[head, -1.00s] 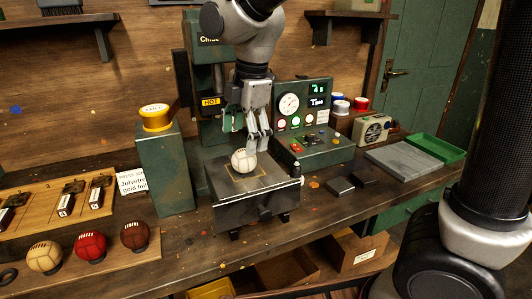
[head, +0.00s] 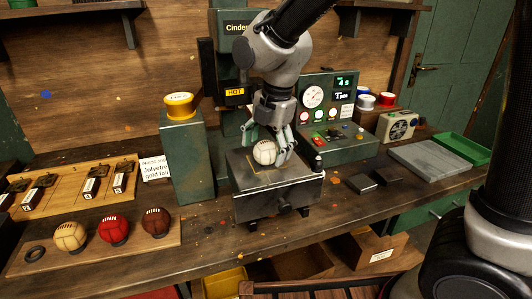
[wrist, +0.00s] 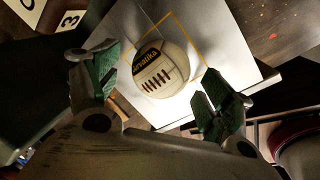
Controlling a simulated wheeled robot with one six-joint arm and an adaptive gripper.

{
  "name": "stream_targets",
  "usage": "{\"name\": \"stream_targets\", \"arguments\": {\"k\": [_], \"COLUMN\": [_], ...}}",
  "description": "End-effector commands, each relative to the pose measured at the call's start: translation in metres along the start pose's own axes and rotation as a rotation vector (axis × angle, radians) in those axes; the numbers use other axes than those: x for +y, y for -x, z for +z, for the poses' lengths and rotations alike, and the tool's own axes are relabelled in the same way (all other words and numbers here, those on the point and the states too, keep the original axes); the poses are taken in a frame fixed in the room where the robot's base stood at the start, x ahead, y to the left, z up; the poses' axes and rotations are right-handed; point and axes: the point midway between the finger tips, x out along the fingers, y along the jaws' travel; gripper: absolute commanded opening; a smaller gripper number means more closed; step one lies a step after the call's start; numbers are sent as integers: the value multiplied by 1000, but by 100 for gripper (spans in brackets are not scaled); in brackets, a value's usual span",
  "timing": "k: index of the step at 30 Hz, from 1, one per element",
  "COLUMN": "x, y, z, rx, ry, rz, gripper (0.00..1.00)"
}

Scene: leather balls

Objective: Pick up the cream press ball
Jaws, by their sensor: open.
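The cream press ball (head: 264,152) sits on the metal press plate (head: 290,172), inside a yellow outlined square. It has dark lacing and a dark label with yellow lettering, which show in the wrist view (wrist: 160,70). My gripper (head: 268,140) is open and low over the plate, its fingers close around the ball in the head view. In the wrist view my gripper (wrist: 160,92) has its green-padded fingers apart on either side, with the ball between and a little beyond the fingertips. I cannot tell whether a finger touches it.
A tan ball (head: 70,237), a red ball (head: 114,229) and a dark brown ball (head: 156,222) stand on a wooden board at left. A green pillar (head: 186,165) with a yellow-lidded tin is left of the press. A control box (head: 335,130) stands behind right.

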Motion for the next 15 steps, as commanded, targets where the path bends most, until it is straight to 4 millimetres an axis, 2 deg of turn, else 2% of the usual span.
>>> {"name": "stream_targets", "arguments": {"k": [8, 11, 15], "x": [0, 0, 0], "y": [-5, -5, -5], "z": [0, 0, 0], "rx": [0, 0, 0], "ry": [0, -1, -1], "rz": [1, 1, 1], "gripper": [81, 66, 41]}}
